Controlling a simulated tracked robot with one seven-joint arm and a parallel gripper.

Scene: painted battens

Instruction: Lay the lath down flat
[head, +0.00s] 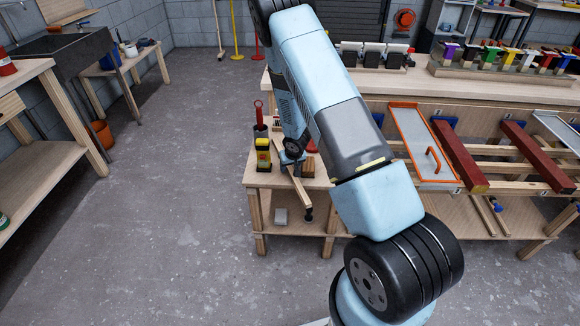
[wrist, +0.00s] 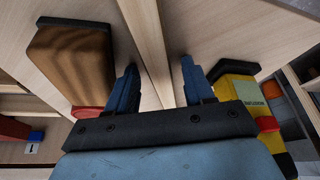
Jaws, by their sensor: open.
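The lath (head: 297,182) is a thin pale wooden strip on the small bench at the left end of the worktop. It runs toward the bench's front edge, where a dark thing sits at its near end. In the wrist view the lath (wrist: 150,50) passes between the two blue fingers. My gripper (wrist: 155,75) is open, with one finger on each side of the lath and a gap at both sides. In the head view my gripper (head: 291,161) is partly hidden by my arm. Whether the lath lies fully flat on the bench I cannot tell.
A yellow and black container (wrist: 240,95) stands close right of my gripper; a brown block-like thing (wrist: 75,60) with a red end is close left. A red-handled tool (head: 259,118) stands behind. An orange-framed tray (head: 421,145) and red battens (head: 457,157) are to the right.

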